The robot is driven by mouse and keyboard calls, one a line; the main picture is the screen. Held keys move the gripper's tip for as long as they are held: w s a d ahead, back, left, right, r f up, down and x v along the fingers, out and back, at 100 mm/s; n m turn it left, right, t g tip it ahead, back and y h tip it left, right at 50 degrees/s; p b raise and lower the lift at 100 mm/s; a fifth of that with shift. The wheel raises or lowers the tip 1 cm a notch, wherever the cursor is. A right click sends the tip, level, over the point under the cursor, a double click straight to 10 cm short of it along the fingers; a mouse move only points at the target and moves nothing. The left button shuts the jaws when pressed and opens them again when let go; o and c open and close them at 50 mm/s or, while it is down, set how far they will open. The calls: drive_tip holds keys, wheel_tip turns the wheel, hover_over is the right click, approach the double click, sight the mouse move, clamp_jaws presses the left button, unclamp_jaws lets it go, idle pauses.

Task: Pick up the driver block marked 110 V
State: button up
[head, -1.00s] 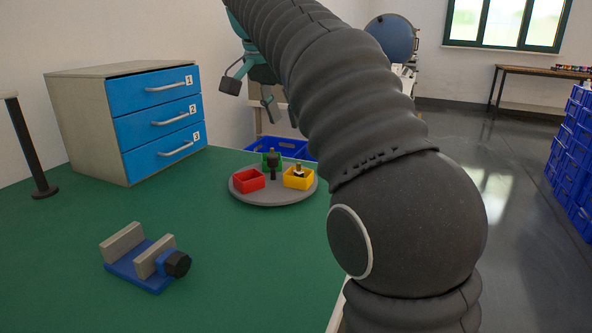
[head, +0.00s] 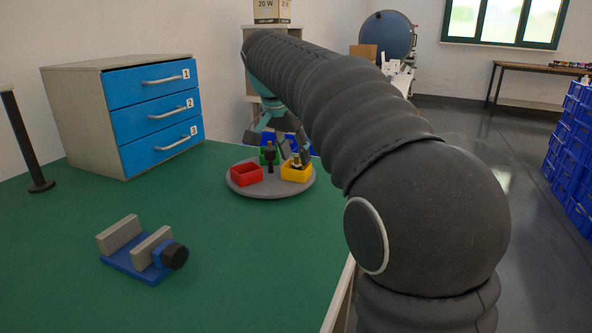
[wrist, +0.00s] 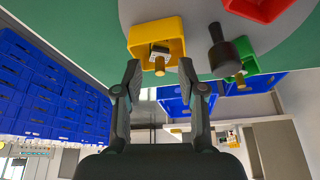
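A round grey turntable (head: 244,186) stands on the green bench and carries a red, a yellow and a green bin. The yellow bin (head: 296,175) holds a small block (wrist: 159,50) with a pale face and a brass-coloured end; any 110 V mark is too small to read. A similar brass-ended piece (wrist: 240,79) shows in the green bin. My gripper (wrist: 160,80) is open and empty, its fingers spread just short of the yellow bin (wrist: 172,27). In the head view its teal fingers hang above and behind the turntable.
A dark post (head: 269,158) rises from the turntable's middle, between the bins. A blue vise (head: 140,260) sits front left, and a cabinet with blue drawers (head: 155,112) back left. Blue crates (wrist: 45,90) are stacked on the floor. The bench between vise and turntable is clear.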

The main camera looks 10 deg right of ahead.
sight(295, 156)
drive_tip(key=shift+w+d+f, duration=0.1)
drive_tip(key=shift+f, duration=0.15)
clamp_jaws()
drive_tip(key=shift+r, duration=0.1)
drive_tip(key=shift+r, duration=0.65)
wheel_tip(295, 156, up, 3)
drive_tip(key=shift+f+p, duration=0.15)
drive_tip(key=shift+p, duration=0.3)
drive_tip(key=s+d+r, duration=0.2)
drive_tip(key=d+r, duration=0.9)
drive_tip(key=shift+d+r, duration=0.15)
drive_tip(key=shift+d, duration=0.1)
